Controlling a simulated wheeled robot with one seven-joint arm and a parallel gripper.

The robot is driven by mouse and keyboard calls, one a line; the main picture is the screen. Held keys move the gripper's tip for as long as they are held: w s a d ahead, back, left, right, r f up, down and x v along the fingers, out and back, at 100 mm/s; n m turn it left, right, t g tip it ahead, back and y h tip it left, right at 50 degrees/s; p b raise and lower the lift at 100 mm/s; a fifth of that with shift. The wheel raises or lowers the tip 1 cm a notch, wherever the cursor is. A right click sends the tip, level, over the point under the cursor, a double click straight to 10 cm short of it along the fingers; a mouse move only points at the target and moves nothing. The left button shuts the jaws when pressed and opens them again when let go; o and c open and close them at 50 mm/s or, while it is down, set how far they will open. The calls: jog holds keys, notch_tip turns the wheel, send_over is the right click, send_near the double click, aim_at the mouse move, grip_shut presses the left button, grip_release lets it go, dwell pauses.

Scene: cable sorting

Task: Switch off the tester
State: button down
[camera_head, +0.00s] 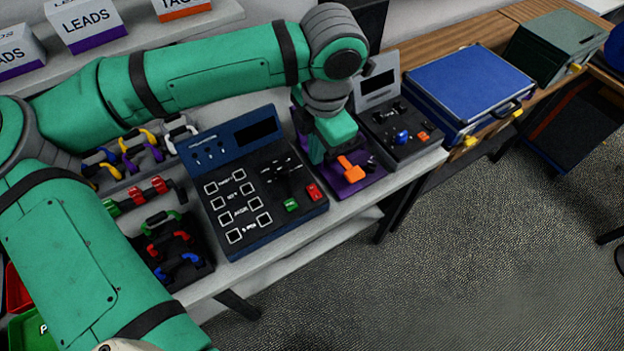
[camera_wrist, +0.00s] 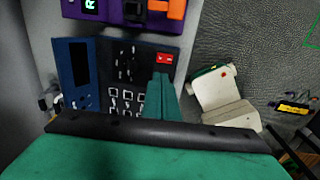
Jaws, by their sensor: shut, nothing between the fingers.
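A dark blue console (camera_head: 230,235), which I take for the tester, sits on the bench with a dark display, white-framed squares, a green button (camera_head: 292,205) and a red switch (camera_head: 314,191). The wrist view also shows the console (camera_wrist: 65,85) and its red switch (camera_wrist: 165,57); the green button is not visible there, perhaps behind my fingers. My gripper (camera_head: 315,155) is shut and empty, beside the console's right end in the head view. In the wrist view its green fingers (camera_wrist: 160,80) show over the console, tips just below the red switch. I cannot tell if they touch it.
A purple unit (camera_head: 370,182) with an orange lever (camera_head: 350,170) stands close beside my gripper. A grey-black device (camera_head: 400,135) and a blue case (camera_head: 470,85) lie farther right. Coloured cables (camera_head: 170,245) sit left of the console. The floor in front is open.

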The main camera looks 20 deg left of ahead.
aim_at(311, 188)
jog(key=f, duration=0.9)
jog(key=w+a+f, duration=0.1)
jog(key=f, duration=0.4)
jog(key=shift+a, duration=0.1)
